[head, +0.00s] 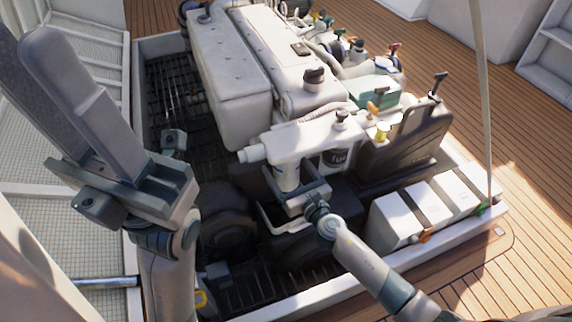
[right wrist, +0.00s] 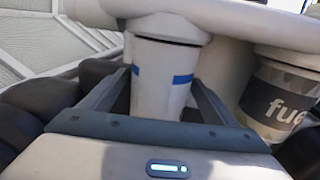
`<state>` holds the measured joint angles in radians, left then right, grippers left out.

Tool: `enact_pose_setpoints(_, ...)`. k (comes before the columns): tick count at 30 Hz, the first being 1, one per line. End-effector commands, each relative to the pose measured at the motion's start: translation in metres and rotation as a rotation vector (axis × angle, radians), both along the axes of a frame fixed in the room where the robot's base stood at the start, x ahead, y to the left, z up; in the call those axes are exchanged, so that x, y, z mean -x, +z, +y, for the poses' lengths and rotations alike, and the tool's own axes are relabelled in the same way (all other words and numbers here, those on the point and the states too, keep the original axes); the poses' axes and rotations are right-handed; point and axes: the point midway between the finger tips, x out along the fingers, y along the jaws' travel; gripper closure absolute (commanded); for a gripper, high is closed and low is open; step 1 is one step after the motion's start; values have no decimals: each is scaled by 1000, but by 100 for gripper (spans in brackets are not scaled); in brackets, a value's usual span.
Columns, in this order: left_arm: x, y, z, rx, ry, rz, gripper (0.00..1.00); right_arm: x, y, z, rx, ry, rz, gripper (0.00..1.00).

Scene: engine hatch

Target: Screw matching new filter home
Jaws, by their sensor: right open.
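A white filter with a blue band (right wrist: 165,85) hangs upright under the white filter head (head: 300,143). It also shows in the head view (head: 288,175). Its top meets the head's underside; whether it is threaded fully tight I cannot tell. My right gripper (head: 291,192) is open, with one finger on each side of this filter, also in the right wrist view (right wrist: 163,88). A filter labelled "fuel" (right wrist: 278,105) hangs to its right under the same head. My left gripper (head: 55,55) is raised at the left, its fingers close together, holding nothing visible.
The white engine block (head: 230,75) stands behind the filters. White batteries (head: 398,215) sit on the right by the hatch edge. A dark rounded part (head: 230,220) lies left of my right gripper. Dark grating (head: 165,85) covers the hatch floor.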

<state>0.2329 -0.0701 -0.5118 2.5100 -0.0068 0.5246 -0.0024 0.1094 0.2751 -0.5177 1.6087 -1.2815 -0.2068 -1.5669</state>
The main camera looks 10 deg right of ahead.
Motion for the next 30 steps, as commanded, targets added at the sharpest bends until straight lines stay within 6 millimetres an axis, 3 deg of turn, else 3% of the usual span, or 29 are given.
enact_pose_setpoints(6, 0, 6, 0, 0, 0, 0, 69, 0, 1, 0, -1, -114, -1, 18)
enact_pose_setpoints(17, 0, 5, 0, 0, 0, 0, 69, 0, 1, 0, -1, -131, -1, 18)
enact_pose_setpoints(30, 0, 3, 0, 0, 0, 0, 69, 0, 0, -1, 1, -357, 0, 18)
